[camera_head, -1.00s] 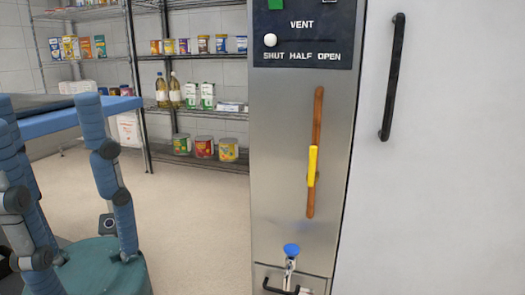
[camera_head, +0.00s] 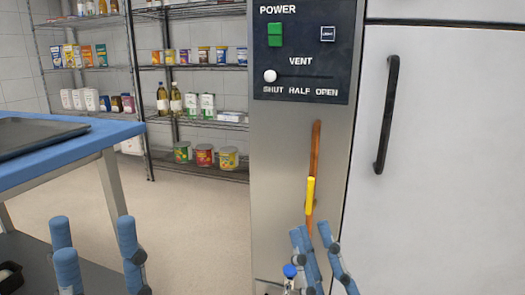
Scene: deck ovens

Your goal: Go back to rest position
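My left gripper (camera_head: 93,228) is at the lower left, in front of the blue-edged table. Its blue fingers stand apart with nothing between them. My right gripper (camera_head: 313,233) is at the lower middle, in front of the steel oven panel. Its blue fingers point up with a narrow gap and nothing between them. They overlap the lower end of a wooden stick with a yellow band (camera_head: 310,190) on the panel. I cannot tell whether they touch it.
The vent knob (camera_head: 270,76) stands at SHUT on the black control panel (camera_head: 308,40). A blue-topped tap (camera_head: 289,271) is beside my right gripper. A white door with a black handle (camera_head: 387,115) is right. The blue-edged table (camera_head: 70,155) is left. Stocked shelves stand behind open floor (camera_head: 190,220).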

